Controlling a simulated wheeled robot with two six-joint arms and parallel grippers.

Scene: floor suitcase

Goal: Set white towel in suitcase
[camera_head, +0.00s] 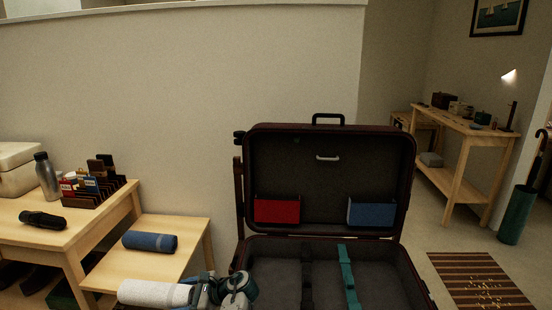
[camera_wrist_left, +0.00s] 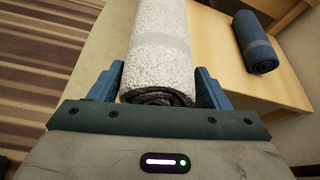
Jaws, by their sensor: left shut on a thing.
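The rolled white towel (camera_head: 150,293) shows at the bottom of the head view, in front of the low wooden bench. My left gripper (camera_head: 196,290) is at its right end. In the left wrist view my left gripper (camera_wrist_left: 160,82) has one blue finger on each side of the white towel (camera_wrist_left: 160,45), shut on its near end. I cannot tell whether the towel touches the bench. The open suitcase (camera_head: 240,205) stands to the right of the gripper, lid upright. Its base looks empty apart from a dark strap and a teal strap. My right gripper is not in view.
A rolled blue towel (camera_head: 150,241) lies on the low bench (camera_head: 185,227); it also shows in the left wrist view (camera_wrist_left: 256,42). A higher table (camera_head: 110,212) at left holds a bottle (camera_head: 46,177), a dark rolled item and a rack. A striped rug (camera_head: 480,282) lies right of the suitcase.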

